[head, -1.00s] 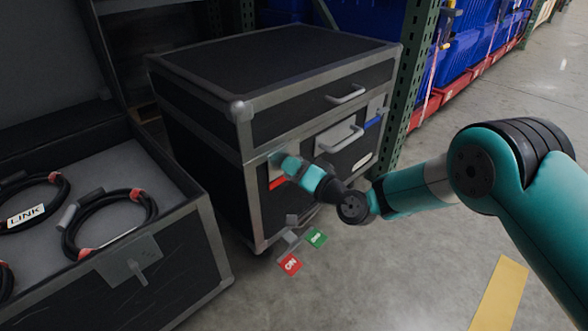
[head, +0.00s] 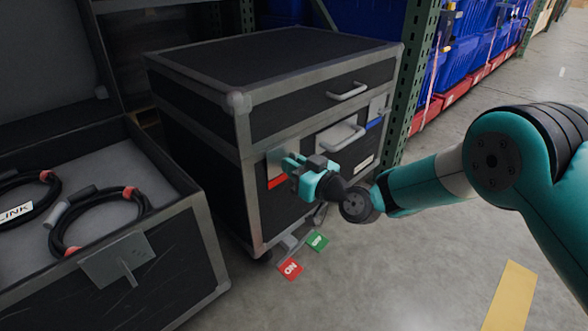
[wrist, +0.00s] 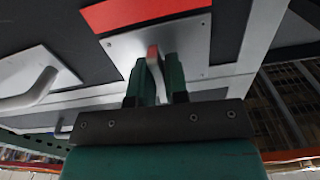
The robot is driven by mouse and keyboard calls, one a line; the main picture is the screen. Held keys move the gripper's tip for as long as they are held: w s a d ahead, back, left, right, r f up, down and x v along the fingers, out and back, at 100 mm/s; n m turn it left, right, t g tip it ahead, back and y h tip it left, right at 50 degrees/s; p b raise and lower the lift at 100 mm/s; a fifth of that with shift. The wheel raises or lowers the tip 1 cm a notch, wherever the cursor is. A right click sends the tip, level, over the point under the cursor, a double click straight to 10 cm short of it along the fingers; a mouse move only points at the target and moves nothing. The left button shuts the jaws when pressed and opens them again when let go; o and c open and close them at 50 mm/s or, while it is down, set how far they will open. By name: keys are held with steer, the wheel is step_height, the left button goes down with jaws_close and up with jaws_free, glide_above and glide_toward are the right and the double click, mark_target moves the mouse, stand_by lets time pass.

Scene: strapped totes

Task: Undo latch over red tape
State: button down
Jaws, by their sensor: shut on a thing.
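The black case (head: 205,180) with grey metal edges stands closed on the floor. A grey latch plate (head: 278,158) sits at the left of its front, with red tape (head: 276,183) just below it. My gripper (head: 291,160) is at this latch and partly covers it. In the wrist view, the red tape (wrist: 150,10) lies beyond the latch plate (wrist: 192,45). A thin latch lever (wrist: 153,58) with a red tip stands out from the plate. My gripper's two fingers (wrist: 161,72) are shut around the lever. The exact contact is partly hidden.
Another latch with blue tape (head: 373,124) is at the case's right, beyond a handle (head: 340,135). An open case with coiled cables (head: 100,215) stands at the left. Red and green tags (head: 303,255) show low in front. Floor at the right is clear.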

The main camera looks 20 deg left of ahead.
steer(key=shift+n, duration=0.4)
steer(key=c, duration=1.2)
jaws_free()
steer(key=shift+c, duration=0.2)
steer(key=b+v, duration=0.7)
steer(key=v, duration=1)
steer(key=shift+d+b, duration=0.25)
steer(key=shift+b, duration=0.15)
steer(key=shift+r, duration=0.1)
